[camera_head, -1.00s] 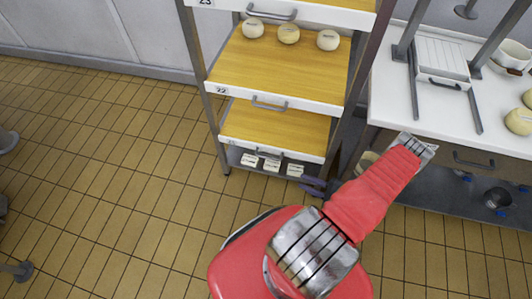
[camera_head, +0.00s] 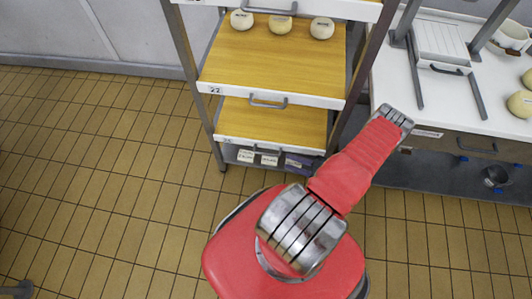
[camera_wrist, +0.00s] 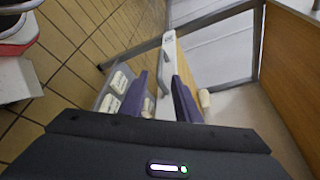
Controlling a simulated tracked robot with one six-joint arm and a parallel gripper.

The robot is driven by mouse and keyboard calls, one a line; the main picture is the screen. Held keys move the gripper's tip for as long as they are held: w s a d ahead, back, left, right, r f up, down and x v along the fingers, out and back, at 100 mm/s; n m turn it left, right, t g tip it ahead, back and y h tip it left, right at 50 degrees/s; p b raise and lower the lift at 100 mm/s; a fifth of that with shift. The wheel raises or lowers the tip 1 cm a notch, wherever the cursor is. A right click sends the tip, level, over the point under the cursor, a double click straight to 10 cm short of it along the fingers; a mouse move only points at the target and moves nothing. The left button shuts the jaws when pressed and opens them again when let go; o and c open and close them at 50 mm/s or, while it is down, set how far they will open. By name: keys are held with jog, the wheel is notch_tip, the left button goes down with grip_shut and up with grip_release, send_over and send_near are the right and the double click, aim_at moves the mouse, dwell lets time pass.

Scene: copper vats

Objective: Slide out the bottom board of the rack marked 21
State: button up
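The rack has white-fronted wooden boards. The lowest board (camera_head: 285,125) has a grey handle (camera_head: 266,150) and a small label at its left front, too blurred to read surely. The board above (camera_head: 270,70) is marked 22. My gripper (camera_head: 300,163) shows as a dark purple shape by the right end of the lowest board's front, partly behind my red arm. In the wrist view my gripper (camera_wrist: 160,100) has its two purple fingers apart, with a white board front (camera_wrist: 168,55) and a grey handle ahead of them. I see nothing held; whether the handle lies between the fingers is unclear.
Several white labelled blocks (camera_head: 268,160) sit on a shelf under the lowest board. Round pale cheeses (camera_head: 280,24) stand on the board marked 22. A white worktop (camera_head: 450,95) stands right of the rack.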

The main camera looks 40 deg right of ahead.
aim_at(266, 154)
jog(key=shift+x, duration=6.8)
jog(key=shift+d, duration=0.1)
jog(key=shift+c, duration=0.2)
grip_shut()
jog(key=shift+f, duration=0.1)
